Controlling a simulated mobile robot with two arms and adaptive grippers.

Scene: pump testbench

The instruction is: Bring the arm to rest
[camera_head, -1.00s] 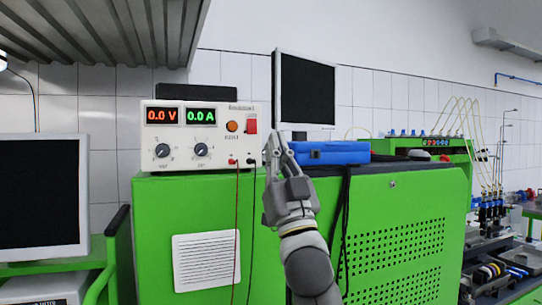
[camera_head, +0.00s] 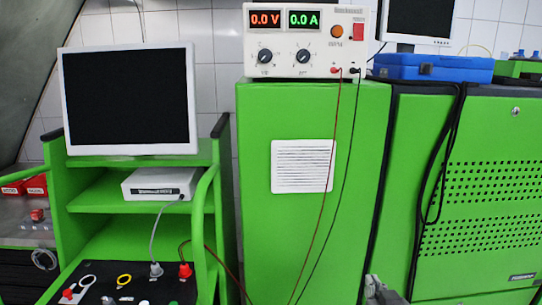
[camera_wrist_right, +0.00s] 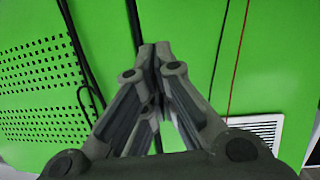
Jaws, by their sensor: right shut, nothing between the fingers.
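My right gripper (camera_head: 378,286) shows only as a small grey tip at the bottom edge of the head view, in front of the green cabinet. In the right wrist view its two fingers (camera_wrist_right: 156,50) meet at the tips, shut and empty, with the green cabinet front behind them. Most of my right arm is out of the head view.
A green cart (camera_head: 90,199) with a monitor (camera_head: 128,100) stands left.

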